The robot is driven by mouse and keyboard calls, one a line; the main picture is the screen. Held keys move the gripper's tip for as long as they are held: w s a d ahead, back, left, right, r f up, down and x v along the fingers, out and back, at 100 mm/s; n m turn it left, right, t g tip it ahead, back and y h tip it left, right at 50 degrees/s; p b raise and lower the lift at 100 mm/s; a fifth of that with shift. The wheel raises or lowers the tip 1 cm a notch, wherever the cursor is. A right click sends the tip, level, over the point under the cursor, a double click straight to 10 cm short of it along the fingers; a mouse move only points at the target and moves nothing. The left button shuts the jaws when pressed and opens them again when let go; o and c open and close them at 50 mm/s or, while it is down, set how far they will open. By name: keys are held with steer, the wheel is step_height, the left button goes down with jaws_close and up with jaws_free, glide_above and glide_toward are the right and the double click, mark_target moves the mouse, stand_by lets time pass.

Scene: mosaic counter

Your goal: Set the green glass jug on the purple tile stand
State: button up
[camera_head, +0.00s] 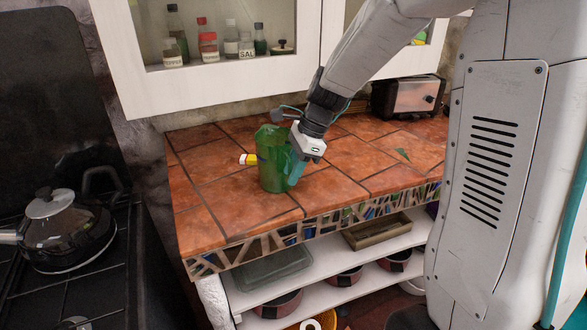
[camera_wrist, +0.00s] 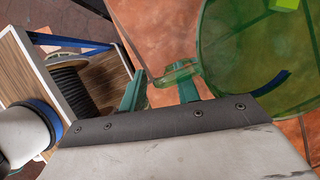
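The green glass jug (camera_head: 272,170) stands upright on the terracotta-tiled counter, near its front edge. In the wrist view the jug (camera_wrist: 245,50) fills the upper right, its handle (camera_wrist: 176,73) pointing toward my fingers. My gripper (camera_head: 296,168) is at the jug's right side in the head view. In the wrist view my gripper (camera_wrist: 160,92) has its two teal fingers apart. The handle reaches into the gap, close to the right finger; I cannot tell whether they touch. I cannot make out the purple tile stand in either view.
A small yellow-and-white object (camera_head: 248,159) lies just left of the jug. A toaster (camera_head: 408,97) stands at the back right. The counter (camera_head: 345,165) right of my gripper is mostly clear.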

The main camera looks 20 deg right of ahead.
steer(key=shift+r, duration=0.1)
steer(key=w+v, duration=0.1)
steer(key=v, duration=1.1)
steer(key=s+a+r+n+h, duration=0.1)
steer(key=s+a+n, duration=0.1)
steer(key=s+n, duration=0.3)
steer(key=s+a+r+n+h, duration=0.1)
steer(key=s+n, duration=0.4)
steer(key=s, duration=0.5)
steer(key=shift+s+a+n, duration=0.3)
steer(key=shift+s+a, duration=0.1)
steer(key=shift+a, duration=0.45)
steer(key=s+f+n, duration=0.1)
steer(key=s+n, duration=0.2)
steer(key=s+f+n+h, duration=0.1)
steer(key=s+n, duration=0.2)
steer(key=s, duration=0.1)
steer(key=s+f+n+h, duration=0.1)
steer(key=s+n, duration=0.2)
steer(key=s, duration=0.1)
steer(key=shift+s+f, duration=0.1)
steer(key=shift+f, duration=0.05)
steer(key=shift+c, duration=1.3)
steer(key=shift+s+d+f+n, duration=0.1)
steer(key=shift+s+d+n, duration=0.1)
steer(key=shift+n, duration=0.1)
